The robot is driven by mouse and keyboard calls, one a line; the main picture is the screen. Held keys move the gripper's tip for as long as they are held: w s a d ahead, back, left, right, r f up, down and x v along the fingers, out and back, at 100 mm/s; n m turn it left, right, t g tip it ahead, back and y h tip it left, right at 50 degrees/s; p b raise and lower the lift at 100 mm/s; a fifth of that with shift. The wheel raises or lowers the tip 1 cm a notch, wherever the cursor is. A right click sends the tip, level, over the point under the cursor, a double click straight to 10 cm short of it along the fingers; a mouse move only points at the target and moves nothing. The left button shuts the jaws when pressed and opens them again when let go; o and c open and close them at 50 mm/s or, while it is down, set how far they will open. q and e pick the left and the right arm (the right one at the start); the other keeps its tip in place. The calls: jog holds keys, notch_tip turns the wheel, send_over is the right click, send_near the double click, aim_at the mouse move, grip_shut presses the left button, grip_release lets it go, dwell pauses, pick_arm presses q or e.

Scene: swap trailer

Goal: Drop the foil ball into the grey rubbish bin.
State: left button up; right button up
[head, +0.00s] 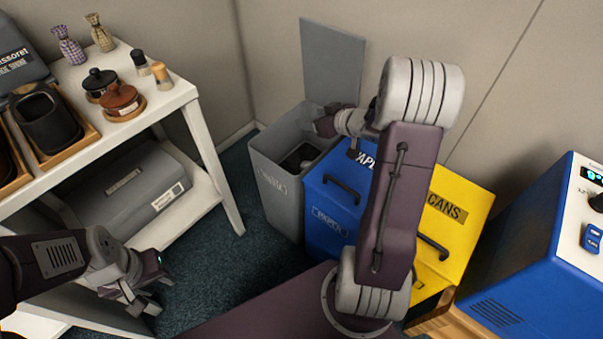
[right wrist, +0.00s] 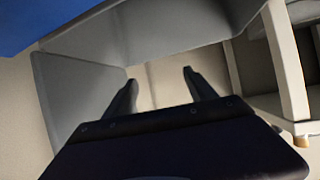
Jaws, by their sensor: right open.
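The grey rubbish bin (head: 277,197) stands against the wall with its grey lid (head: 333,62) raised upright behind it. Something dark (head: 294,160) with a small pale spot lies inside; I cannot tell what it is. No foil ball can be made out for sure in either view. My right gripper (head: 322,122) is over the back right part of the bin's opening. In the right wrist view its two fingers (right wrist: 164,92) are apart with nothing between them, and grey panels of the bin show around them. My left gripper (head: 145,293) is low at the left, beside the white shelf, its fingers partly hidden.
A blue paper bin (head: 328,218) and a yellow cans bin (head: 458,209) stand right of the grey bin. A white shelf unit (head: 170,103) with jars and a grey box (head: 125,190) is at left. A blue machine (head: 530,250) is at right.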

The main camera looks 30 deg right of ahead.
jog(key=p+v, duration=0.3)
jog(key=v, duration=0.4)
jog(key=shift+s+r+p, duration=0.25)
jog(key=shift+s+p, duration=0.05)
jog(key=shift+p, duration=0.1)
